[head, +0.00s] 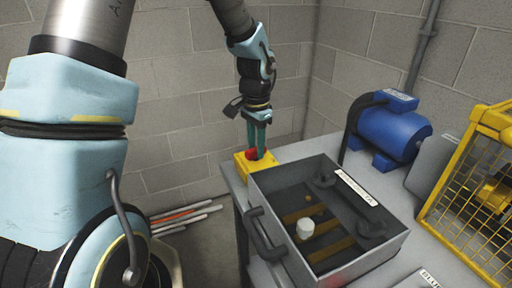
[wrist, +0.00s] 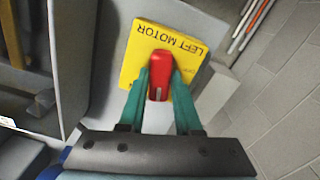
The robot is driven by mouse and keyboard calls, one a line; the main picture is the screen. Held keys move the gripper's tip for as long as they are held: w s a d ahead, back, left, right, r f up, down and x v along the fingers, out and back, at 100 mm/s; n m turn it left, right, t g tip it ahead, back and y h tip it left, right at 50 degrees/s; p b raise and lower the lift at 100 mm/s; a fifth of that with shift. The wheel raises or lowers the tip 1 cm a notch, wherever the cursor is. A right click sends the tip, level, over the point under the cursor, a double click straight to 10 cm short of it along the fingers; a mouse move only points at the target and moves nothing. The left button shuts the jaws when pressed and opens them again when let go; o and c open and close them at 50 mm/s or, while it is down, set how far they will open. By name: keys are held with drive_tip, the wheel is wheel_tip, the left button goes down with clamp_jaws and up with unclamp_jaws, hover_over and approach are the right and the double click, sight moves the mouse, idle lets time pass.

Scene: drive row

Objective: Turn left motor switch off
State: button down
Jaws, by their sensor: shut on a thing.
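The left motor switch is a red handle (wrist: 160,72) on a yellow plate (wrist: 133,52) marked "LEFT MOTOR" in the wrist view, where the lettering appears upside down. In the head view the yellow switch box (head: 241,164) stands at the table's far left corner, with a bit of the red handle (head: 251,154) showing. My gripper (wrist: 160,82) has its two green fingers on either side of the red handle, shut on it. In the head view my gripper (head: 259,150) points down onto the switch. A pale mark shows on the handle's near end. The fingers hide part of the plate's lettering.
A grey open tray (head: 385,246) with handles and a white knob inside stands right beside the switch. A blue motor (head: 393,132) and a yellow mesh cage (head: 470,215) are further right. Rods (head: 180,217) lie on the floor left of the table (head: 232,178). A block wall is behind.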

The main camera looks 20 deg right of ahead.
drive_tip(key=n, duration=0.3)
drive_tip(key=shift+d+n, duration=0.1)
drive_tip(key=shift+n, duration=0.3)
drive_tip(key=n, duration=0.3)
drive_tip(key=shift+n, duration=0.3)
drive_tip(key=n, duration=0.3)
drive_tip(key=shift+n, duration=0.3)
drive_tip(key=shift+n+p, duration=0.8)
drive_tip(key=shift+n, duration=1.1)
drive_tip(key=c, duration=0.6)
unclamp_jaws()
